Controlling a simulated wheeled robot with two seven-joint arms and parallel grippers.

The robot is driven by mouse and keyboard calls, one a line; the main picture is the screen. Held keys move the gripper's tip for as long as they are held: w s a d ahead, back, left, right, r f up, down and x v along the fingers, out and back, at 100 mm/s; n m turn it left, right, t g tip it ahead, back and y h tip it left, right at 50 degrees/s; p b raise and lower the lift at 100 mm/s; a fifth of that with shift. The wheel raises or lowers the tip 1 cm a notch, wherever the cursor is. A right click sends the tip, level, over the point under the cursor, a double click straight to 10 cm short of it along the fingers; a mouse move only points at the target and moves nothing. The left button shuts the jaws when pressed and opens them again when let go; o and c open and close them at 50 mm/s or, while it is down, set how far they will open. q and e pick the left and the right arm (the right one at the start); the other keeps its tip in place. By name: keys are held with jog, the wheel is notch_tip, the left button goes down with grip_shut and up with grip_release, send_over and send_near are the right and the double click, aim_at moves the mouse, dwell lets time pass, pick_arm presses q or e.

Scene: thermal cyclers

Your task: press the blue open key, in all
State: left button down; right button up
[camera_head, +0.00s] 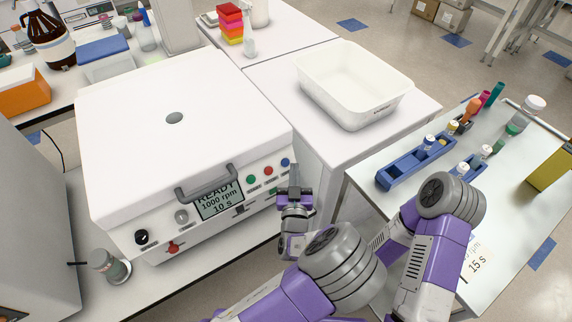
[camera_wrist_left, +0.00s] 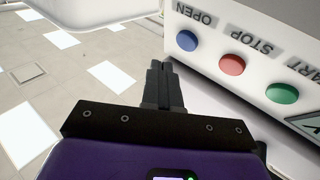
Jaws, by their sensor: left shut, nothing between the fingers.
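The blue open key (camera_head: 285,162) is at the right end of the key row on the white machine's (camera_head: 130,110) front panel. The wrist view shows the same blue key (camera_wrist_left: 187,40) by the label OPEN, beside a red STOP key (camera_wrist_left: 232,64) and a green START key (camera_wrist_left: 282,93). My left gripper (camera_head: 294,168) is shut and empty, just right of the blue key. In the wrist view its fingertips (camera_wrist_left: 160,64) are close to the blue key but appear apart from it. The machine's lid is down. My right gripper is not in view.
The panel's display (camera_head: 220,202) reads READY, 1000 rpm, 10 s. A grey handle (camera_head: 207,187) sticks out above it. A white tub (camera_head: 352,85) stands on the bench behind. A blue tube rack (camera_head: 415,163) is on the table at right. A capped jar (camera_head: 110,265) stands at front left.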

pick_arm(q)
jog(key=shift+w+a+f, duration=0.4)
jog(key=shift+w+a, duration=0.05)
jog(key=shift+w, duration=0.2)
jog(key=shift+b, duration=0.35)
dwell(1.3)
jog(key=shift+w+a+f, duration=0.15)
jog(key=shift+w+a, duration=0.05)
jog(key=shift+w, duration=0.1)
jog(key=shift+w+a+f+b, duration=0.15)
jog(key=shift+w+a+b, duration=0.1)
jog(key=shift+b, duration=0.3)
dwell(0.4)
dwell(0.4)
jog(key=shift+s+d+r, duration=0.35)
jog(key=shift+s+d, duration=0.1)
jog(key=shift+s, duration=0.15)
